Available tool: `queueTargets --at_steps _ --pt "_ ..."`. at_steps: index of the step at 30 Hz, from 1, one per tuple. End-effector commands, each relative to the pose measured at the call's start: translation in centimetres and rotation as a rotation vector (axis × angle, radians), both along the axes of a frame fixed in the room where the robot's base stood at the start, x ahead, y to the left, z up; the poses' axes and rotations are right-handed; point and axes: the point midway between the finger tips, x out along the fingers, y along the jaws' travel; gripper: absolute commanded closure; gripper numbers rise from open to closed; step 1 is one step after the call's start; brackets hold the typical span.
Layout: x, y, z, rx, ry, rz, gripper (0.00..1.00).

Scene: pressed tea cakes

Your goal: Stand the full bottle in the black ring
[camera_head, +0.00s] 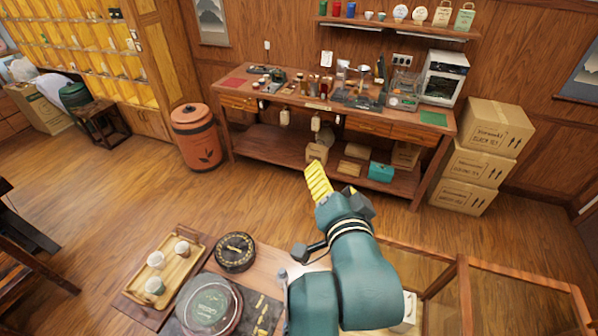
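Several small bottles (312,84) stand mid-bench on the wooden workbench (300,100) at the back wall. They are too small to tell which is full. I cannot make out a black ring for certain among the dark items there. My gripper (317,182), at the end of my teal arm, shows as a ridged yellow part pointing up and left. In the picture it lies just below the bench's lower shelf, apart from the bottles. Whether its fingers are open or shut is not visible.
Cartons (468,180) are stacked right of the bench and an orange bin (197,137) stands left. A near table carries a wooden tray (199,249) with cups, a round dark dial (235,252) and a round tea cake (209,304). Open floor lies between.

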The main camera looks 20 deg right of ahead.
Motion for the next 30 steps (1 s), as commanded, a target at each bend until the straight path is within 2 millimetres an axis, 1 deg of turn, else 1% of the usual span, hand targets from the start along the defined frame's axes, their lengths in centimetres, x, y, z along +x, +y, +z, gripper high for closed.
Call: queueTargets --at_steps 1,2,3,5,6,7,9,12,20,23,27,28,30 --pt "-1.7 2.8 3.9 -0.153 -0.089 0.064 0.25" --pt "-2.9 4.3 6.1 -0.253 -0.140 0.092 0.25" --pt "-4.7 6.0 8.8 -0.376 -0.207 0.118 0.25" --pt "-7.5 8.1 12.0 -0.536 -0.294 0.136 0.25" --pt "-9.2 9.1 13.8 -0.622 -0.343 0.138 0.25" --pt "-10.3 9.7 14.7 -0.676 -0.373 0.135 0.25" --pt "-12.2 10.6 16.3 -0.763 -0.420 0.128 0.25" --pt "-13.3 11.0 17.1 -0.812 -0.446 0.119 0.25" --pt "-13.3 10.9 17.2 -0.813 -0.446 0.116 0.25" --pt "-13.3 10.9 19.7 -0.809 -0.447 0.117 0.25" --pt "-13.3 10.8 24.4 -0.799 -0.448 0.117 0.25" --pt "-13.3 10.8 25.1 -0.797 -0.448 0.116 0.25" --pt "-13.3 10.8 26.0 -0.793 -0.449 0.117 0.25"
